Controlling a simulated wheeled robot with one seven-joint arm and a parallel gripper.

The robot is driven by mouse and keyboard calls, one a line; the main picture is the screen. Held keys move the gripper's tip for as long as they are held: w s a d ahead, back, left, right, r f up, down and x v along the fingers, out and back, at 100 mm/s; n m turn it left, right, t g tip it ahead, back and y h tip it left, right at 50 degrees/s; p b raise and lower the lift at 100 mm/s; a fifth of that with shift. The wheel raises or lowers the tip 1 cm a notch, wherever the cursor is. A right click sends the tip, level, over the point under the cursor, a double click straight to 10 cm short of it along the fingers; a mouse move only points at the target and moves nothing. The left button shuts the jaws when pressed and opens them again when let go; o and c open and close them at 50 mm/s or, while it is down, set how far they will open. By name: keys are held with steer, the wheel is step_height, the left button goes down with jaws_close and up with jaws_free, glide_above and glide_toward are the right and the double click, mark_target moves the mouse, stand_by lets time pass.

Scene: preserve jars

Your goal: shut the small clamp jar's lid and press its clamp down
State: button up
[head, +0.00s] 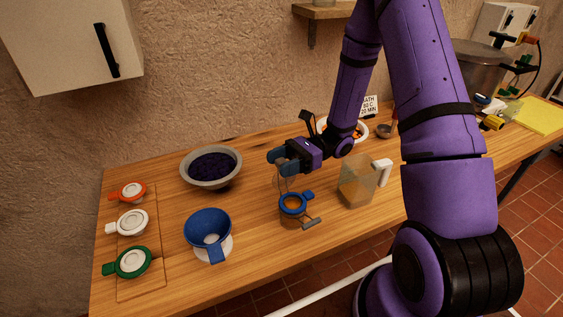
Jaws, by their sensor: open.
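The small clamp jar (293,214) stands near the front middle of the table, with a blue ring (292,204) around its mouth. What looks like its clear lid (281,181) stands raised at the jar's back left, just below my gripper. A wire clamp with a grey lever (312,222) hangs out at the jar's front right. My gripper (279,162) is open above and behind the jar, its blue-grey fingertips close to the lid's upper edge. I cannot tell whether they touch it.
A clear jug (355,187) of amber liquid stands close on the jar's right. A blue funnel (208,228) and a grey bowl of dark berries (211,169) are to the left. Orange, white and green lids (131,262) lie at the far left. Some bare table separates funnel and jar.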

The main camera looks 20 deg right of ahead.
steer(key=shift+d, duration=0.15)
steer(key=w+d, duration=0.1)
steer(key=d, duration=0.9)
steer(key=shift+d, duration=0.25)
steer(key=shift+c, duration=0.2)
